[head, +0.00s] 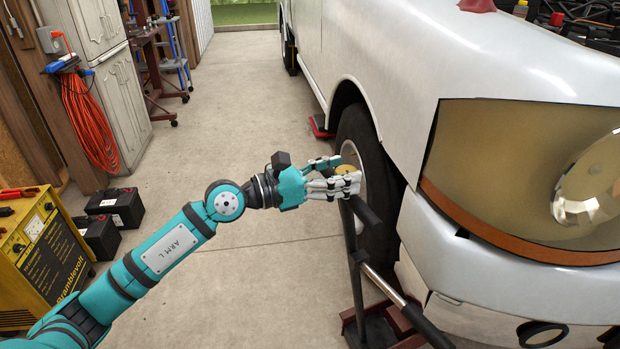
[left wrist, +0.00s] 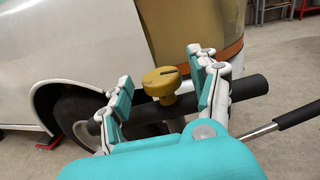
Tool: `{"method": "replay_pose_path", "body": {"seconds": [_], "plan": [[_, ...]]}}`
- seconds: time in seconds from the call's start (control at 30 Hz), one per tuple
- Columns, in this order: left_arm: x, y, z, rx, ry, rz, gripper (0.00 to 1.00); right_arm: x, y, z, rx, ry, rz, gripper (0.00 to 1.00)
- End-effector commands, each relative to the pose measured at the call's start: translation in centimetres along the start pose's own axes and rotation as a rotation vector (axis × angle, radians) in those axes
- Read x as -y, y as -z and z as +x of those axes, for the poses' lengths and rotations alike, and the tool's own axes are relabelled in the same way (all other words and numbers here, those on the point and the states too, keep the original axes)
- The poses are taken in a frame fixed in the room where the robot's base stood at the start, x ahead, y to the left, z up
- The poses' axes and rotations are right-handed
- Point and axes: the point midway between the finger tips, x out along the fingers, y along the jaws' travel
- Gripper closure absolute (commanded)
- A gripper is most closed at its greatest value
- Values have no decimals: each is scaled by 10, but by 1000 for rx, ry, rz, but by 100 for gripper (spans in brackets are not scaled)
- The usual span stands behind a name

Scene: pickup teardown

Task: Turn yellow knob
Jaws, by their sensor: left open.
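The yellow knob (left wrist: 161,80) sits on top of a black padded bar (left wrist: 245,87) in the left wrist view. It has a round top with a dark slot and a narrower stem. In the head view the knob (head: 344,169) shows partly between the fingers. My left gripper (head: 343,174) is open, with its fingers on either side of the knob. In the left wrist view the left gripper (left wrist: 163,82) has a gap between each finger and the knob. My right gripper is in neither view.
The bar belongs to a stand with a dark red base (head: 384,328). The white pickup (head: 450,50) and its front wheel (head: 364,150) are close on the right. A yellow charger (head: 42,250) and black batteries (head: 117,205) stand at left. The concrete floor between is clear.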

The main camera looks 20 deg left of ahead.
Motion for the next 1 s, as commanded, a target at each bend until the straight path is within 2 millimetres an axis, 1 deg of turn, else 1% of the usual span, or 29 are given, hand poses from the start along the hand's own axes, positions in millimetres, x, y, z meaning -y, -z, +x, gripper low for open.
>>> {"method": "replay_pose_path", "body": {"seconds": [0.03, 0.2, 0.4, 0.5, 0.7, 1.0], "plan": [[0, 2, -11, -7, -1, 2, 38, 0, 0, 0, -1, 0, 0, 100], [0, 3, -46, -7, -1, -2, 38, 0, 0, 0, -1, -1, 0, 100], [0, 2, -77, -6, -1, -2, 38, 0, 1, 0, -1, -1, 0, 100], [0, 2, -88, -4, 0, -3, 38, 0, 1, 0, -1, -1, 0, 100], [0, 1, -100, -2, 0, 0, 38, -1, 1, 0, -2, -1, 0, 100], [0, 0, -102, -1, 1, 1, 38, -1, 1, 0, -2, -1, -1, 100]]}}
